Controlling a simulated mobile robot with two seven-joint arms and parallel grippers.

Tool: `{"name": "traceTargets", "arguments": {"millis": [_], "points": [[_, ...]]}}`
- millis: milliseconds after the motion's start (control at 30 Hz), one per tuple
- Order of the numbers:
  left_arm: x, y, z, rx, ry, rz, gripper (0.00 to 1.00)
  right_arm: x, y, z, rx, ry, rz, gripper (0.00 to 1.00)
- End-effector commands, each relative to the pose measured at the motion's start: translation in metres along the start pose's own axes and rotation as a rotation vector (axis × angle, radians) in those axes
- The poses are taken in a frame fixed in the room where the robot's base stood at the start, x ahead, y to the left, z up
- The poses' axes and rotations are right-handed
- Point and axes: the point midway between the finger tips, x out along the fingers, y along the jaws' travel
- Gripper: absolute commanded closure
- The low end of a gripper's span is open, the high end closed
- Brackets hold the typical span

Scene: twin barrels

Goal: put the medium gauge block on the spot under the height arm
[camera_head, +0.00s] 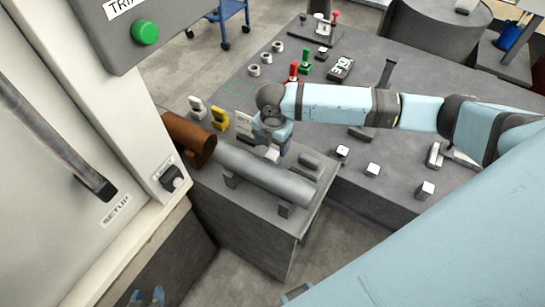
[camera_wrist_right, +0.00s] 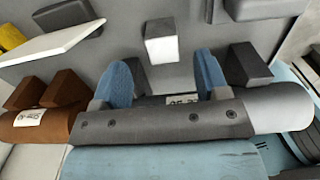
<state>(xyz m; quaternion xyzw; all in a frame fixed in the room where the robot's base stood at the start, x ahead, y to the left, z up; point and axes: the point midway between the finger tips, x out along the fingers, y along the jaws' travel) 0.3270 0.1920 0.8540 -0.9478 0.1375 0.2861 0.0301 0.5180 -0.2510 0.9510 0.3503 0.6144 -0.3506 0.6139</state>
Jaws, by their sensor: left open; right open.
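Three small blocks with white tops, a left one (camera_head: 342,152), a middle one (camera_head: 372,169) and a right one (camera_head: 425,190), stand on the dark table. I cannot tell which is the medium gauge block. A dark upright post (camera_head: 388,72) may be the height arm; the spot under it is not clear. My right gripper (camera_head: 272,147) is over the bench beside the barrel, open and empty. In the right wrist view its blue fingers (camera_wrist_right: 162,80) point toward a grey block with a white face (camera_wrist_right: 161,48), apart from it. My left gripper (camera_head: 147,297) is open and empty, low at left.
Red and green clamps (camera_head: 304,62) and several rings (camera_head: 266,58) stand further back. A panel with a green button (camera_head: 144,32) is at left.

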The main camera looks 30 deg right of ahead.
Motion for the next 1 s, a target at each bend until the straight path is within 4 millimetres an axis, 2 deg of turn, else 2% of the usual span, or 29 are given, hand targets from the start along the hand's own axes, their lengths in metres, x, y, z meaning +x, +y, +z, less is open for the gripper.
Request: {"name": "traceTargets", "arguments": {"millis": [167,400,500,767,1000], "points": [[-0.001,-0.001,-0.003,0.000,0.002,-0.002,0.57,0.011,-0.001,-0.001,0.002,0.000,-0.001,0.32],[-0.005,-0.002,-0.009,0.000,0.003,-0.003,0.57,0.047,-0.004,-0.005,0.002,0.001,-0.002,0.32],[-0.005,-0.002,-0.009,0.000,0.003,-0.003,0.57,0.055,-0.004,-0.004,0.002,0.000,0.000,0.32],[-0.004,-0.002,-0.008,0.001,0.001,-0.003,0.57,0.058,-0.003,-0.004,0.001,-0.001,0.001,0.32],[-0.004,-0.002,-0.007,0.001,-0.001,-0.003,0.57,0.057,-0.003,-0.004,0.001,-0.001,0.001,0.87]]}}
